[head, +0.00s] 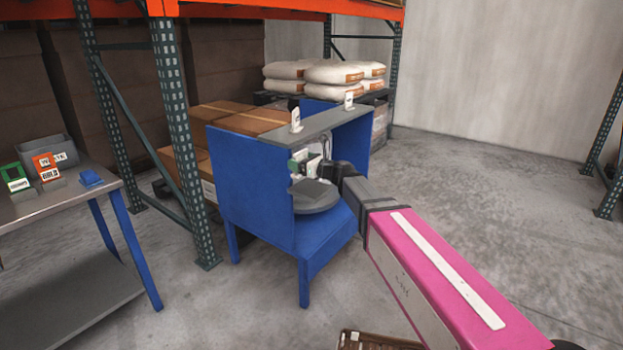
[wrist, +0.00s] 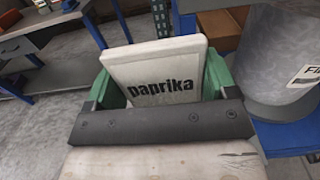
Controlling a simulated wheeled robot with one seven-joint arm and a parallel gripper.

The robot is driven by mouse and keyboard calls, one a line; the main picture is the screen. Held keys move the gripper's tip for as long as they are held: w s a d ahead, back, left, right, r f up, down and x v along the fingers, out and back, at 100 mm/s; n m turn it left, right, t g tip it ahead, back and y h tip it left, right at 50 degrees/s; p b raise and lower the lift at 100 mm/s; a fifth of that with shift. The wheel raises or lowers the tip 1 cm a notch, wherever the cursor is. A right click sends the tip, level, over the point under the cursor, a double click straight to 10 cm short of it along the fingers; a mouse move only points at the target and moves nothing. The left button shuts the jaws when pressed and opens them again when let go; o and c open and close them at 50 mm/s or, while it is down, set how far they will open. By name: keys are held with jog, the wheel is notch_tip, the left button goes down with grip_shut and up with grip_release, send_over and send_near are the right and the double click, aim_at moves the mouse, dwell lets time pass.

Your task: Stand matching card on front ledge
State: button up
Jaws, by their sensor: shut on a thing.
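My gripper (head: 312,168) is shut on a pale card marked "paprika" (wrist: 165,75), with green parts showing at both its sides. In the wrist view the card leans back a little behind the dark gripper bar (wrist: 160,123); its lower edge is hidden. In the head view my gripper is at the open front of a blue stand (head: 250,185), under its grey top (head: 325,122). A grey round pan (head: 318,202) sits low in the stand. My arm hides part of the opening, and I cannot make out a front ledge.
A grey drum-like thing with a white label beginning "Fi" (wrist: 308,74) stands close right of the card. A metal table (head: 50,205) at left holds a green card (head: 14,177), an orange card (head: 46,166) and a grey bin (head: 50,150). Floor at right is clear.

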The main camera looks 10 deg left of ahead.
jog(key=w+f, duration=0.1)
jog(key=w, duration=0.1)
jog(key=w+d+f, duration=0.1)
jog(key=w+f, duration=0.1)
jog(key=w+d+f, duration=0.1)
jog(key=w, duration=0.1)
jog(key=shift+w+d+f, duration=0.15)
jog(key=shift+w, duration=0.2)
jog(key=shift+f, duration=2)
jog(key=shift+f, duration=0.1)
jog(key=o, duration=0.8)
jog(key=shift+o, duration=0.2)
